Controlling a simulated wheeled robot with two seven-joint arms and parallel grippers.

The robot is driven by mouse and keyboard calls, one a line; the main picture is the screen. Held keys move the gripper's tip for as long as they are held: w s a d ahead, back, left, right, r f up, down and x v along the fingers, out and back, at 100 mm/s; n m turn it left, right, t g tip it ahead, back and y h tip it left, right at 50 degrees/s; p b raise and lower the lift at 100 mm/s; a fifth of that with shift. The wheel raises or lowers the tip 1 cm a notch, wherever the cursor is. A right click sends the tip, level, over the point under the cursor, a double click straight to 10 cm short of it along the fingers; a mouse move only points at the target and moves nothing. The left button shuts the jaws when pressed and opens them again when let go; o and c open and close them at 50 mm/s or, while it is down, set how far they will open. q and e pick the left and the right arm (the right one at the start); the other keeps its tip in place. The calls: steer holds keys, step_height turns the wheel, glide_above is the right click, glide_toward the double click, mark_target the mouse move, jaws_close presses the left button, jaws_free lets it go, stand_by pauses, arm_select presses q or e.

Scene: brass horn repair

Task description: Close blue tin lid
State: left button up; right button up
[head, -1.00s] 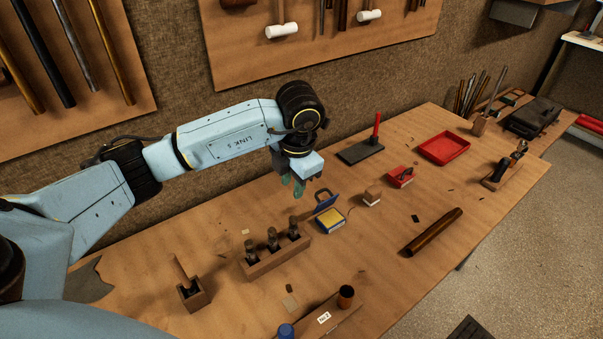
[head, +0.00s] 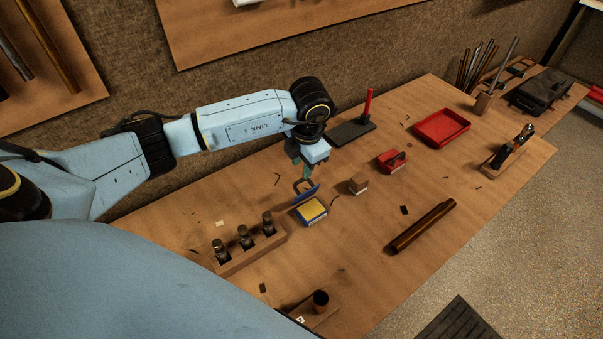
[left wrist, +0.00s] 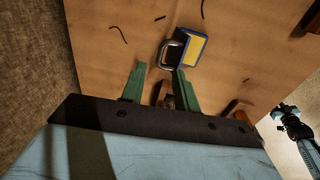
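The blue tin (head: 311,212) sits on the workbench with yellow showing inside it. Its blue lid (head: 306,193) stands raised at the tin's far edge. In the left wrist view the tin (left wrist: 192,48) lies just beyond the fingertips, with a grey loop on the lid (left wrist: 168,52) side facing them. My left gripper (head: 303,177) is above and behind the lid, its green fingers apart and empty. In the left wrist view the left gripper (left wrist: 160,70) is open; contact with the lid cannot be told. An arm part at that view's right edge seems to be my right arm; its fingers are unclear.
A small wooden block (head: 358,183) and a red box (head: 392,161) stand right of the tin. A wooden rack (head: 250,250) with dark pieces is nearer. A black plate with a red post (head: 368,103) is behind. A brass tube (head: 422,227) lies to the right.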

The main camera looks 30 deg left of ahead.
mark_target(301, 182)
arm_select(q)
steer(key=f, duration=0.5)
steer(key=shift+w+a+f, duration=0.15)
steer(key=shift+w+a, duration=0.05)
steer(key=shift+a, duration=0.1)
jaws_close()
